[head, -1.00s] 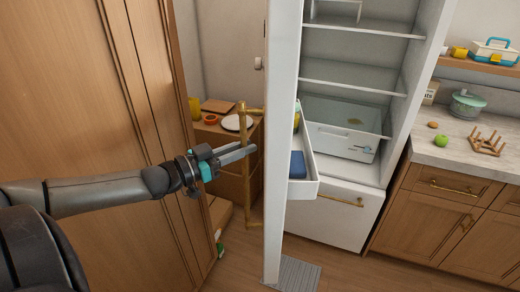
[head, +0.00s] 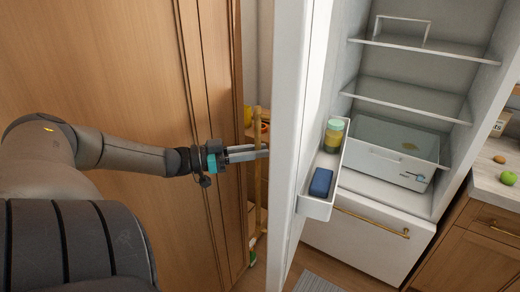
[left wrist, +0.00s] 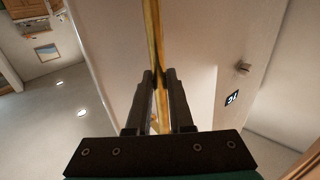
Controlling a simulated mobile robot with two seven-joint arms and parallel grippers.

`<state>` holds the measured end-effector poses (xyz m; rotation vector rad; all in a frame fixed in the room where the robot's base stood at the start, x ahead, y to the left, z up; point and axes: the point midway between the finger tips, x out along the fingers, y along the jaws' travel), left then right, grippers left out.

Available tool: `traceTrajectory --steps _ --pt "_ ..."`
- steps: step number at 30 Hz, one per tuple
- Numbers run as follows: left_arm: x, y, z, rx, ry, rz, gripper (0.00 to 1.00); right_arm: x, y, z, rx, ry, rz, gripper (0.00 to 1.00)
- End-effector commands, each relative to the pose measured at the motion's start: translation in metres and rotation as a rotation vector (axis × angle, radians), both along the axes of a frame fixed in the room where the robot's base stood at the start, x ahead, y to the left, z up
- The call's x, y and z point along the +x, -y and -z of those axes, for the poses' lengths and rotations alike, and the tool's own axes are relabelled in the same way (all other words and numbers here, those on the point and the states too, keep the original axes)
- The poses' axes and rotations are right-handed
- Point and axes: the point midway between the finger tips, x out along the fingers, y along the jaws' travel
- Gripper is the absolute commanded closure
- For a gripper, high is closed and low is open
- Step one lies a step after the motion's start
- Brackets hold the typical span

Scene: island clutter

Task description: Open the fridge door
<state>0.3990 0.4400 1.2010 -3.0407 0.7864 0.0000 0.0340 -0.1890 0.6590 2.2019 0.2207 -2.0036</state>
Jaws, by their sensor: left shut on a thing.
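The white fridge door (head: 306,120) stands open, seen nearly edge-on in the head view, with its inner shelf in sight. The fridge interior (head: 415,75) is exposed to its right. The gold door handle (head: 258,192) is a vertical bar on the door's outer side. My left gripper (head: 264,153) reaches it from the left and is shut on it. In the left wrist view the handle (left wrist: 153,35) passes between the two fingers (left wrist: 158,82). My right gripper is in neither view.
A tall wooden cabinet (head: 130,60) stands close on the left beside my left arm. The door shelf holds a green-lidded jar (head: 334,134) and a blue box (head: 321,182). A wooden counter (head: 490,235) stands at the right. A grey mat (head: 316,283) lies on the floor.

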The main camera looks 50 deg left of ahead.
Motion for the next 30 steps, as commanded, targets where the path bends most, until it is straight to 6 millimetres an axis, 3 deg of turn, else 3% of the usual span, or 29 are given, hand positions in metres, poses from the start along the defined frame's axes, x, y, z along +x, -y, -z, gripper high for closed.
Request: traceTrajectory --steps 1,10,11,18,30 --pt "0.004 -0.003 -0.007 -0.001 0.014 -0.008 1.0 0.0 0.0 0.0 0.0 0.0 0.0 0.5" --pt "0.004 -0.003 -0.006 -0.001 0.013 -0.008 1.0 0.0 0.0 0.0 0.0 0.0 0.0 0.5" --pt "0.004 -0.003 -0.006 -0.001 0.013 -0.008 0.78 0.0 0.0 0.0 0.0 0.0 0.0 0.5" --pt "0.002 -0.002 -0.004 -0.001 0.008 -0.005 0.51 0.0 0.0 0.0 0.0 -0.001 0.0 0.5" --pt "-0.007 -0.005 -0.003 0.0 0.001 -0.004 0.5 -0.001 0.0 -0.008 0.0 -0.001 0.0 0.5"
